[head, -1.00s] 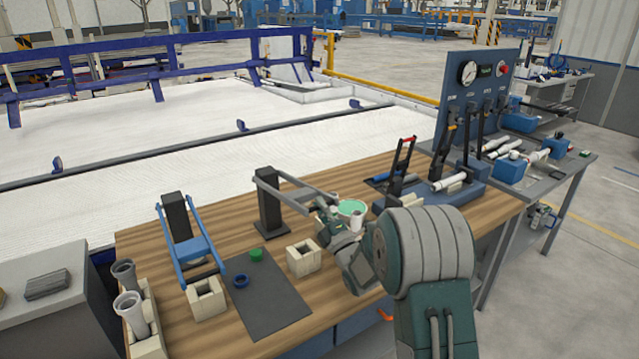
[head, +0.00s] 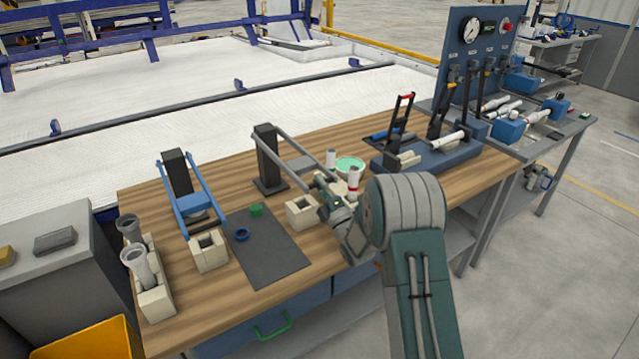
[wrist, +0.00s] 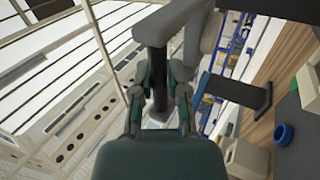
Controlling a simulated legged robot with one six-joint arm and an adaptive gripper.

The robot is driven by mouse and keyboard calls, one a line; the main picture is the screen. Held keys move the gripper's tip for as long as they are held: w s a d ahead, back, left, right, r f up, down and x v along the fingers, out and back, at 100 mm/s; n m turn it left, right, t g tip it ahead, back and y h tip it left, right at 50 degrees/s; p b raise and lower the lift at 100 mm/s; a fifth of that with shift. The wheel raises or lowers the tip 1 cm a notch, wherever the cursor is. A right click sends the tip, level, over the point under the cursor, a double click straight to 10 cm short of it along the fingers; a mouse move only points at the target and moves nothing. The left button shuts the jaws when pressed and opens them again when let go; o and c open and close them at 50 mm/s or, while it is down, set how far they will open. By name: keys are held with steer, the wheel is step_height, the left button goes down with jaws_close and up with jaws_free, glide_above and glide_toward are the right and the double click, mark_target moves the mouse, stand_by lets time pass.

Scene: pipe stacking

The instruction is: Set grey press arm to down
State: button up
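The grey press has a dark post (head: 267,160) standing on the wooden bench. Its grey press arm (head: 291,151) slopes from the post top down to the right, to my gripper (head: 322,191). A grey plate hangs between its rails. In the wrist view, a dark grey bar of the grey press arm (wrist: 157,60) runs between the two fingers of my gripper (wrist: 160,78). The fingers look closed around it, though their contact is partly hidden. A beige block fixture (head: 301,213) sits below, left of my gripper.
A blue press (head: 186,205) stands to the left, above another beige block (head: 209,252). A dark mat (head: 268,255) holds a green and a blue ring. A blue lever station (head: 430,155) is at the right.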

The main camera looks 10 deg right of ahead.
steer(key=o, duration=0.4)
steer(key=shift+f, duration=0.65)
steer(key=shift+c, duration=0.2)
steer(key=shift+r, duration=0.15)
steer(key=v, duration=1.2)
steer(key=shift+r, duration=0.15)
